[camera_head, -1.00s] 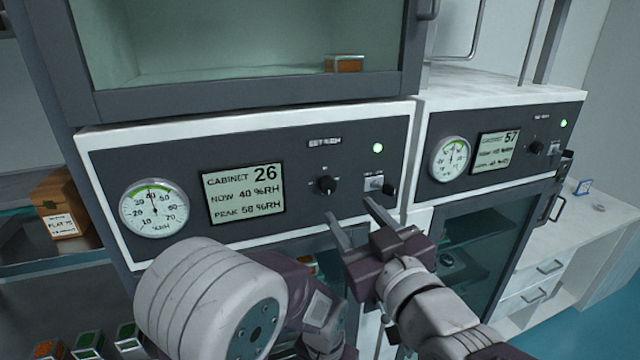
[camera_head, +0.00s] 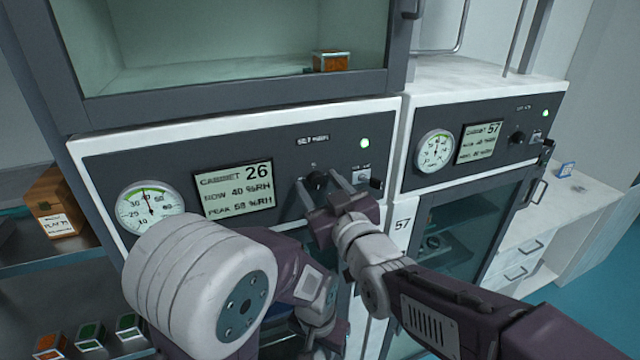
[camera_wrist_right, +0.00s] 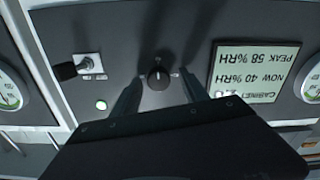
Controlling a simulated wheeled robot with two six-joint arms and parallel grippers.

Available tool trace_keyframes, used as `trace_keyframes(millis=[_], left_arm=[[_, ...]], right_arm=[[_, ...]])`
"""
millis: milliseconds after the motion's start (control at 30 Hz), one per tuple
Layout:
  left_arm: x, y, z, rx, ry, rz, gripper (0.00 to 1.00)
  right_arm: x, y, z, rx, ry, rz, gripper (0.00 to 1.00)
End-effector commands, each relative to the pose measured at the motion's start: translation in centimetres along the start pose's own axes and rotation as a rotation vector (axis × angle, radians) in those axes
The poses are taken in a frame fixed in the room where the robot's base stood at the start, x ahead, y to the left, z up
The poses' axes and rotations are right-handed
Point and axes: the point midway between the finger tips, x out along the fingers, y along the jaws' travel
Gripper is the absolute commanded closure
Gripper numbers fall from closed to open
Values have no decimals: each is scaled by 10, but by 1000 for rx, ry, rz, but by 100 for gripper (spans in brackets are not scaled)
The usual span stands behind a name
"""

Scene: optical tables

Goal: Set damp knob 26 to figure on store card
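The cabinet 26 panel (camera_head: 110,165) carries a small black damp knob (camera_head: 317,179) to the right of its display (camera_head: 233,190). The display reads CABINET 26, NOW 40 %RH, PEAK 58 %RH. My right gripper (camera_head: 315,177) is open at the panel, with one finger on each side of the knob. In the right wrist view the knob (camera_wrist_right: 158,75) sits between the two spread fingers (camera_wrist_right: 162,85), with gaps to both; its white mark shows. My left gripper (camera_head: 320,312) is low in the head view, its fingers mostly hidden behind my arm. I cannot identify a store card.
A black-handled switch (camera_head: 375,184) and a lit green lamp (camera_head: 365,143) are right of the knob. A round gauge (camera_head: 150,206) is at the panel's left. The cabinet 57 panel (camera_head: 480,160) stands at right. A labelled brown box (camera_head: 58,205) is on the left shelf.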

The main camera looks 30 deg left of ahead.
Motion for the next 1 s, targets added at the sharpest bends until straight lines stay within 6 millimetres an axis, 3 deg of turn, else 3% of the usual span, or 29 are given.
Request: trace_keyframes(millis=[33, 167, 200, 567, 1000], left_arm=[[0, 0, 0, 0, 0, 0, 75], [0, 0, 0, 0, 0, 0, 75], [0, 0, 0, 0, 0, 0, 75], [10, 0, 1, 0, 0, 0, 75], [57, -1, 6, 0, 0, 0, 75]], right_arm=[[0, 0, 0, 0, 0, 0, 59], [0, 0, 0, 0, -1, 0, 95], [0, 0, 0, 0, -1, 0, 100], [0, 0, 3, 54, 0, 0, 100], [0, -2, 6, 409, 1, 0, 100]])
